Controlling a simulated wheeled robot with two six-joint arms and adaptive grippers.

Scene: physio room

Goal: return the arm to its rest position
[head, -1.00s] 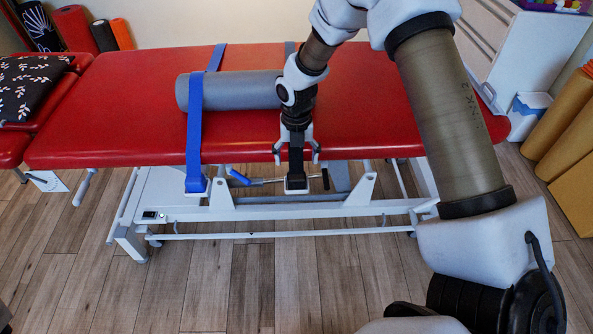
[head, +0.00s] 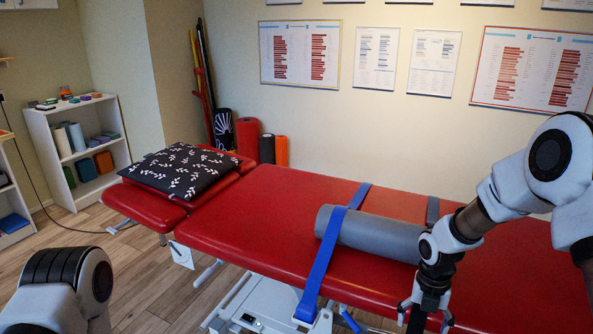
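My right arm comes in from the right, over the red treatment table (head: 280,210). Its gripper (head: 425,312) is low at the table's near edge, beside the right end of the grey roll. The fingers are spread apart, with a dark strap hanging between them; the fingertips are partly cut off by the lower picture edge. Of my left arm only a link shows at the lower left; its gripper is out of view.
A grey roll (head: 372,234) lies on the table under a blue strap (head: 322,262). A dark strap (head: 432,210) shows behind it. A patterned black cushion (head: 182,172) lies on the headrest. A white shelf (head: 78,150) stands at the left.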

